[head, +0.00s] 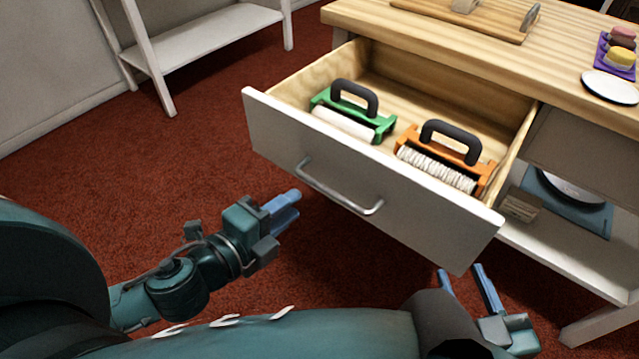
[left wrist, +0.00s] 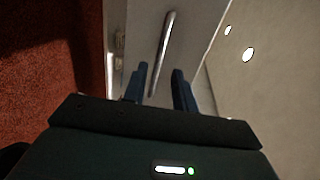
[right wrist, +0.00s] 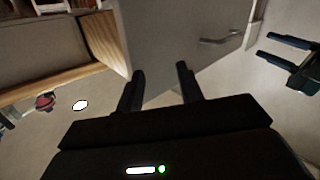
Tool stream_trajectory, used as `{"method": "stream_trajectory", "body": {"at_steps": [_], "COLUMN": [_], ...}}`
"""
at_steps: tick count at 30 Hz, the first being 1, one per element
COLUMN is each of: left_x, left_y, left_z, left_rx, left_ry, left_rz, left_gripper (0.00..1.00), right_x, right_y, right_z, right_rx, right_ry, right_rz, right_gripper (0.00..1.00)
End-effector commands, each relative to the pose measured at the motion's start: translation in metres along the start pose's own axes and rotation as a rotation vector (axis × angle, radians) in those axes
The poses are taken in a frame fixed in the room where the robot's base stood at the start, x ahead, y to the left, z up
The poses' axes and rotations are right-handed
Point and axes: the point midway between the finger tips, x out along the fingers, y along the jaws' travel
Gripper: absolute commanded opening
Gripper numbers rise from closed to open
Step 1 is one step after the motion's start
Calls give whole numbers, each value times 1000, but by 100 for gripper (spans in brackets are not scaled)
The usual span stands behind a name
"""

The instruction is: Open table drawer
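The table drawer (head: 361,178) is pulled well out of the wooden table (head: 450,45). Its grey front carries a metal bar handle (head: 338,188), also seen in the left wrist view (left wrist: 161,55). My left gripper (head: 284,205) is left of the handle and apart from it, its blue fingers spread with nothing between them. My right gripper (head: 467,282) is below the drawer's right front corner, open and empty. In the right wrist view the drawer front (right wrist: 165,45) and the handle (right wrist: 222,41) lie beyond its fingers.
The drawer holds a green-framed roller (head: 352,112) and an orange-framed roller (head: 444,160). A white shelf (head: 205,40) stands at the back left. A lower table shelf (head: 545,245) is at right. Red carpet at left is clear.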

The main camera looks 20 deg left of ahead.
Motion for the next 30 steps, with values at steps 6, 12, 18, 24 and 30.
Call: {"method": "stream_trajectory", "body": {"at_steps": [6, 12, 18, 24, 30], "left_x": [33, 63, 83, 89, 89], "left_y": [-2, -1, 0, 0, 0], "left_z": [0, 0, 0, -1, -1], "left_rx": [2, 1, 0, 0, 0], "left_ry": [0, 0, 1, 2, 1], "left_rz": [-5, -3, -1, 0, 1], "left_gripper": [28, 28, 28, 28, 28], "right_x": [0, 0, 0, 0, 0], "right_y": [0, 0, -1, -2, -2], "right_z": [0, 0, 0, -1, -1], "right_rx": [0, -3, -8, -13, -14], "right_ry": [1, 15, 32, 40, 40], "right_rz": [0, 1, 1, -2, -3], "right_gripper": [37, 37, 37, 37, 37]}}
